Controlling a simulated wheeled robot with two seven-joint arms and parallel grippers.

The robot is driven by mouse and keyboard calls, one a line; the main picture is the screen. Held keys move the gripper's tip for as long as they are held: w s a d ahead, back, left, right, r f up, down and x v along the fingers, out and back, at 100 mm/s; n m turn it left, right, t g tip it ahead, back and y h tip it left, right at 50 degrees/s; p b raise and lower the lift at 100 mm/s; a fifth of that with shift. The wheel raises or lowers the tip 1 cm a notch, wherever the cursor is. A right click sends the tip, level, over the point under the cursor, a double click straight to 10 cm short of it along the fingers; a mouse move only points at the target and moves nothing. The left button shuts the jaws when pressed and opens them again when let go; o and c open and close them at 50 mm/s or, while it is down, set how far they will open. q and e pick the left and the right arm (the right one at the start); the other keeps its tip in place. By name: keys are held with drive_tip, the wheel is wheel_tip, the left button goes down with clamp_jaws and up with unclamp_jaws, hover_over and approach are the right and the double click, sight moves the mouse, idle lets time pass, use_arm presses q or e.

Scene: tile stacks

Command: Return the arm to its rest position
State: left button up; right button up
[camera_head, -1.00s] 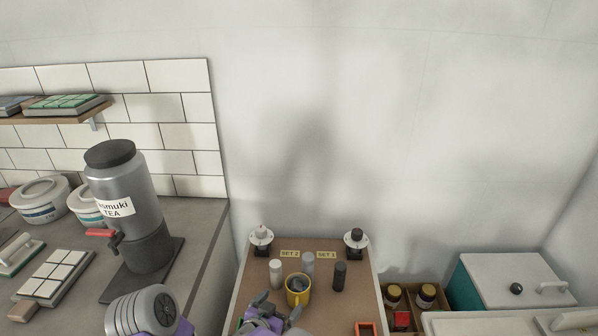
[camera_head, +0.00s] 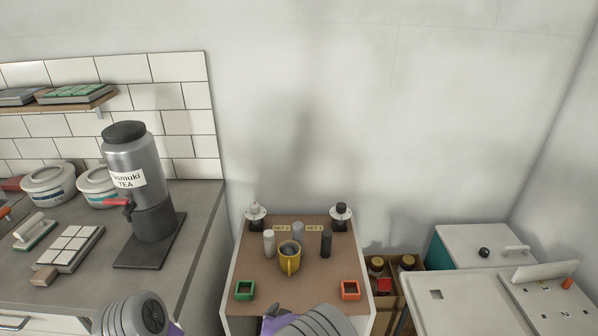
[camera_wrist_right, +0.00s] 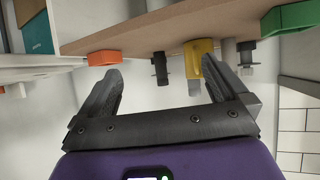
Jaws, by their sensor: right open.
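My right gripper (camera_wrist_right: 176,85) is open and empty in the right wrist view, its two dark fingers spread apart. In the head view my right arm comes in at the bottom edge, in front of the small brown-topped table (camera_head: 265,287), and its fingers are mostly out of frame. A yellow mug (camera_head: 290,258) with dark contents stands on that table; it also shows in the right wrist view (camera_wrist_right: 202,57), apart from the fingers. My left arm shows at the bottom left of the head view, but its gripper fingers are not in the picture.
On the table stand white, grey and black cylinders, a green square holder (camera_head: 245,290) and an orange one (camera_head: 350,290). A tea dispenser (camera_head: 128,160) stands on the left counter. A white cabinet (camera_head: 455,300) is at the right. A crate with jars (camera_head: 388,290) sits between.

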drive_tip(key=s+d+f+n+g+y, duration=0.1)
drive_tip(key=s+d+f+g+y, duration=0.3)
drive_tip(key=s+d+f, duration=0.75)
drive_tip(key=s+f+g+y, duration=0.4)
drive_tip(key=s+g, duration=0.2)
drive_tip(key=s, duration=0.8)
drive_tip(key=shift+s+d+g, duration=0.2)
drive_tip(key=shift+s+g, duration=0.1)
drive_tip(key=shift+s, duration=0.1)
